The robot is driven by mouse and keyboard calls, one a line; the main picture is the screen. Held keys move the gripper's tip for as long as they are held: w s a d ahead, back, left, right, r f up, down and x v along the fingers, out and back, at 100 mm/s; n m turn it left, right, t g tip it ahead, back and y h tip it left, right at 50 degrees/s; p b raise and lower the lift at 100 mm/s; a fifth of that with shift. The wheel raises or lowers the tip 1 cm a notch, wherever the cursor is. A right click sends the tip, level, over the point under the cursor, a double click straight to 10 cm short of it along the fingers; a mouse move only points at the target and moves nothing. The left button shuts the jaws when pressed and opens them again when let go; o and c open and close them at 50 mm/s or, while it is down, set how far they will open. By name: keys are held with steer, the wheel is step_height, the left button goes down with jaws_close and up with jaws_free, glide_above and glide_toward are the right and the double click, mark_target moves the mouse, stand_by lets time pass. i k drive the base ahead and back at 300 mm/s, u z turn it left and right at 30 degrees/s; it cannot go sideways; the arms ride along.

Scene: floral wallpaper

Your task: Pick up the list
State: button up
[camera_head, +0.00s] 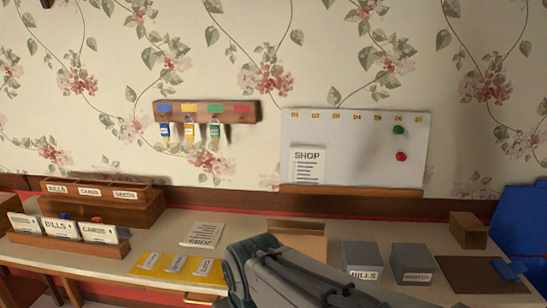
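A white sheet headed SHOP with printed lines (307,165) is upright against the lower left of the white wall board (355,140). A second white sheet with printed lines (204,233) lies on the table (150,240), its heading upside down to me. Either could be the list. Part of my dark arm shows at the bottom middle, in front of the table edge. My gripper itself cannot be made out. The arm is to the right of and below the lying sheet, apart from it in the picture.
A wooden rack (207,111) with hanging coloured tags is on the wall. Card holders (68,245) stand at left, and a yellow mat (150,258) with labels lies in front. Grey boxes (362,256), a cardboard box (300,240) and a blue object (520,225) are at right.

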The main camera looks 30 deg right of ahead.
mark_target(307, 163)
steer(key=z, duration=0.75)
steer(key=i, duration=0.95)
steer(key=z, duration=0.95)
